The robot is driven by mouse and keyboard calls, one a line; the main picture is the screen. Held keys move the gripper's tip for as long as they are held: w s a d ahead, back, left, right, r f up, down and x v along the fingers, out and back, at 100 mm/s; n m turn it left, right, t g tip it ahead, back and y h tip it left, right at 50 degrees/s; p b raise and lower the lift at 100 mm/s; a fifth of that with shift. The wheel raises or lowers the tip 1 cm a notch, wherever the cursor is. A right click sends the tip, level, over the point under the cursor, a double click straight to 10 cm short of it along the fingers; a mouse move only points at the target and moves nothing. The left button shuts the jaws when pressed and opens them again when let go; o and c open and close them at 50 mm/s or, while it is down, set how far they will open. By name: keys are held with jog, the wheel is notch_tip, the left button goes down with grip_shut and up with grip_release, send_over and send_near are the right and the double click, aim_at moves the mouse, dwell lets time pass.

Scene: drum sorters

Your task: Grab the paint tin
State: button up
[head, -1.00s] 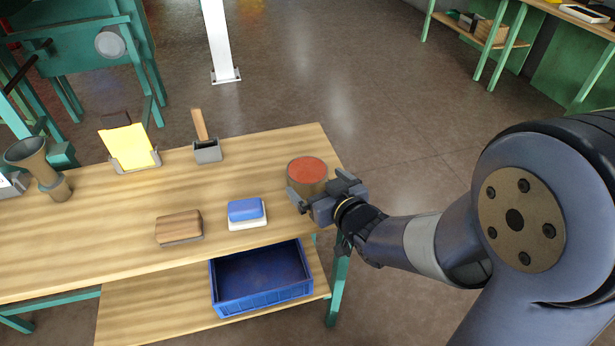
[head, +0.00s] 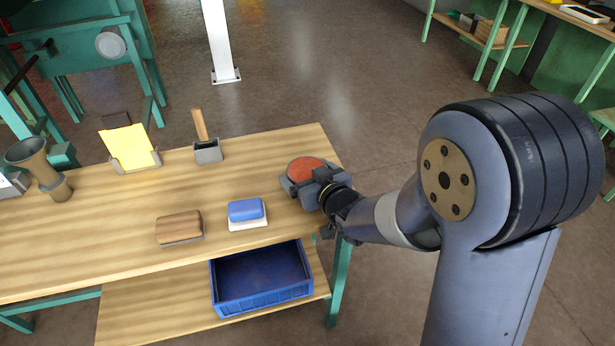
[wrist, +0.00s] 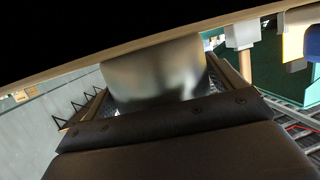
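The paint tin (head: 305,168) has a red top and stands near the right end of the wooden table. In the wrist view its shiny metal side (wrist: 155,75) fills the space between my fingers. My gripper (head: 304,180) is level with the tin, with one finger on either side of it. In the wrist view the fingers (wrist: 160,85) look spread, with narrow dark gaps beside the tin, and no firm grip shows. My gripper hides most of the tin's side in the head view.
On the table (head: 110,215) are a blue-and-white block (head: 246,212), a wooden block (head: 180,228), a holder with a wooden handle (head: 207,150), a yellow sheet in a stand (head: 130,147) and a funnel-shaped piece (head: 40,165). A blue crate (head: 262,303) sits on the lower shelf.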

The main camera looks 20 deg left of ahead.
jog(key=c, duration=1.2)
jog(key=shift+r, duration=0.15)
jog(key=shift+c, duration=0.4)
